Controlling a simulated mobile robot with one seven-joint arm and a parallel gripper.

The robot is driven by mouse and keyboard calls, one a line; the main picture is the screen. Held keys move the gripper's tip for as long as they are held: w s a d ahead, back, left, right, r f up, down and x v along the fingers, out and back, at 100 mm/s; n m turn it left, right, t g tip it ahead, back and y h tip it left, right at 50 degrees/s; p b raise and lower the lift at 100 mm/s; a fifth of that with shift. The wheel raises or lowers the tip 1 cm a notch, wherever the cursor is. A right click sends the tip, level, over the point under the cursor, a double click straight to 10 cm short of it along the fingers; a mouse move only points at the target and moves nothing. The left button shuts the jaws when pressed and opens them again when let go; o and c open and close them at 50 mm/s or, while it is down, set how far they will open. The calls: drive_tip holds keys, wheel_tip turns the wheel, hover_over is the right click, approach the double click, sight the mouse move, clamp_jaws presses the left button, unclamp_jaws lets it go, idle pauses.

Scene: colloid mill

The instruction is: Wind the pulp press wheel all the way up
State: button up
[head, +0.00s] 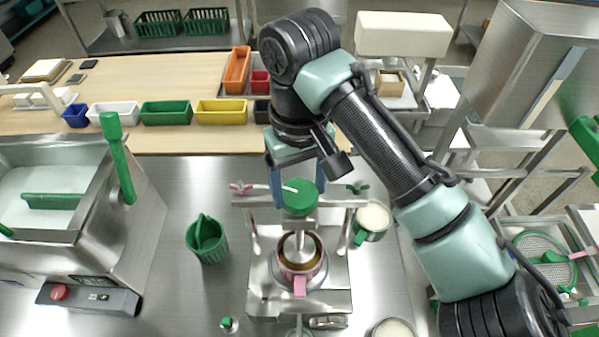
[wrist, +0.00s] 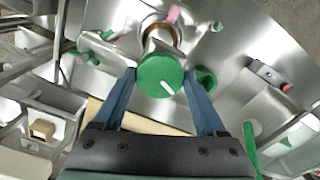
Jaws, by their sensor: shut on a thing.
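The press wheel (head: 301,199) is a green disc with a white mark, on top of the steel press frame (head: 252,262). In the head view the mark points up and left. The wheel also shows in the wrist view (wrist: 158,78). My gripper (head: 300,192) comes down from behind, with one blue finger at each side of the wheel, shut on it. A steel screw runs from the wheel down towards a round cup (head: 299,277) with a brown inner rim and a pink tab. The far fingertip contact is partly hidden by the wheel.
A ribbed green container (head: 207,240) stands left of the press, and a cup of white stuff (head: 373,218) stands right. A steel basin with an upright green handle (head: 117,158) is at the left. Coloured bins (head: 166,113) line the wooden table behind. The steel counter between is clear.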

sight(299, 193)
drive_tip(key=n+p, duration=0.2)
drive_tip(key=n, duration=0.3)
drive_tip(key=shift+r+n+p, duration=0.15)
drive_tip(key=shift+n+p, duration=0.15)
drive_tip(key=shift+p, duration=0.05)
drive_tip(key=n+p, duration=0.1)
drive_tip(key=n, duration=1)
drive_tip(key=shift+p, duration=0.35)
drive_tip(key=n, duration=0.4)
drive_tip(key=shift+n, duration=0.4)
drive_tip(key=o, duration=1.3)
wheel_tip(299, 193, up, 13)
drive_tip(key=shift+f+b, duration=0.1)
drive_tip(key=shift+b, duration=0.2)
